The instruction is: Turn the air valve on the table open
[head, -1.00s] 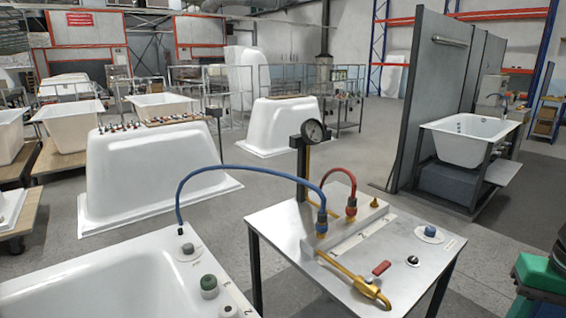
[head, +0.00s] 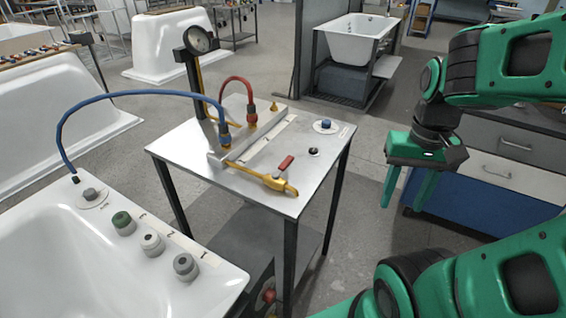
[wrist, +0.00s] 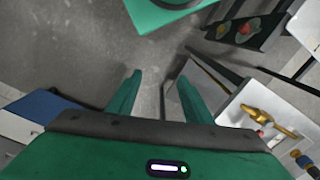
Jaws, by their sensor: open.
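The air valve (head: 268,181) is a brass body with a red lever handle (head: 285,163), lying on the metal table (head: 180,142) near its front right edge. In the wrist view the brass valve (wrist: 268,123) shows at the right, with part of the red handle. My gripper (head: 408,204) is green, open and empty, pointing down over the floor to the right of the table. The gripper is apart from the valve.
A pressure gauge (head: 199,40) on a post, a blue hose (head: 140,93) and a red hose (head: 237,79) stand at the table's back. A white tub (head: 70,260) with knobs is at the left. A blue and grey drawer cabinet (head: 500,167) stands behind my arm.

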